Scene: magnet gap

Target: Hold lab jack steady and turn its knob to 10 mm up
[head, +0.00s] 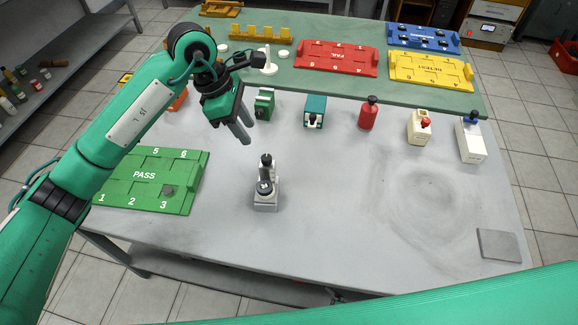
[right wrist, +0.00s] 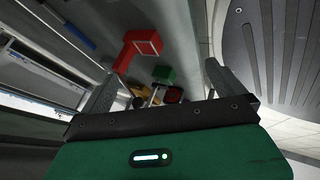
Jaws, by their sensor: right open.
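A small grey and white stand (head: 266,198) is upright near the middle of the table, with a dark round disc and a black knob (head: 266,160) on top. It looks like the lab jack, but its mechanism and scale are too small to read. My left gripper (head: 246,130) hangs above and behind it, a little to the left, apart from it; its two fingers show a gap with nothing between them. My right gripper (right wrist: 160,88) shows in the right wrist view with its fingers wide apart and empty. It is not in the head view.
A green PASS tray (head: 140,192) lies left of the stand, with a small grey block on it. A green box (head: 264,104), teal box (head: 315,112), red bottle (head: 368,116) and two pale boxes stand behind. A grey plate (head: 499,246) lies front right. The table right of the stand is clear.

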